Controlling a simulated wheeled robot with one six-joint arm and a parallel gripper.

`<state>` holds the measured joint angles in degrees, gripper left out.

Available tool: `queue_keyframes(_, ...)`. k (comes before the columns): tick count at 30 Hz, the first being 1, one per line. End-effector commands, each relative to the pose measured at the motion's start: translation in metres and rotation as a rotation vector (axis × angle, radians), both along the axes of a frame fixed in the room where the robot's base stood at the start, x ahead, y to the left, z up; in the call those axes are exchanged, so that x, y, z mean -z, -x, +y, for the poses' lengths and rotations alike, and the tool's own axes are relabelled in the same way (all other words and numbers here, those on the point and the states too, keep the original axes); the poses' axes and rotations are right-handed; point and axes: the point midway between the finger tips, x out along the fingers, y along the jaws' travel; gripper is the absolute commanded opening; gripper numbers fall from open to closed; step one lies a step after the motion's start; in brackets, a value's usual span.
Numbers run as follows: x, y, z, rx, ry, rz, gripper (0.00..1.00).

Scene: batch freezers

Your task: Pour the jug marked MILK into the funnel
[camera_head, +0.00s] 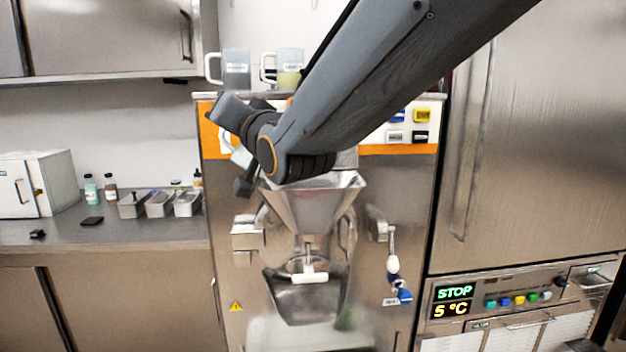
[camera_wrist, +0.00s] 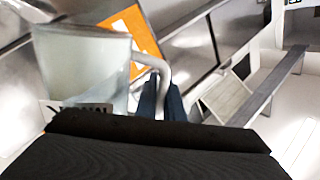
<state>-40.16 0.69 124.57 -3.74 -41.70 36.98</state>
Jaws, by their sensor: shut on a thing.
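My gripper (camera_wrist: 162,98) is shut on the handle of a translucent jug (camera_wrist: 85,65) with whitish contents. The jug's label (camera_wrist: 88,107) is partly cut off by my gripper and I cannot read it surely. In the head view a small part of this jug (camera_head: 239,154) shows behind my wrist, above and left of the funnel; it looks tilted, but most is hidden. The steel funnel (camera_head: 312,207) is on the front of the batch freezer, its wide mouth upward and its back rim partly behind my arm. I see no stream into it.
Two more jugs, one greyish (camera_head: 237,72) and one with yellow-green contents (camera_head: 290,80), stand on the freezer's top (camera_head: 208,96). Small steel tins (camera_head: 159,206) and bottles stand on the left counter (camera_head: 150,232). A tall steel cabinet (camera_head: 545,150) closes the right side.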

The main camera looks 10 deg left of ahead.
Motion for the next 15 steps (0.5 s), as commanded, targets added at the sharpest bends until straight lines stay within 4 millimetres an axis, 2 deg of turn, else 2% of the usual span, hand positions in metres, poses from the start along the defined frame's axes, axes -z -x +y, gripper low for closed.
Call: queue_keyframes(15,-0.006,-0.014,-0.022,0.001,-0.253,0.168,0.00)
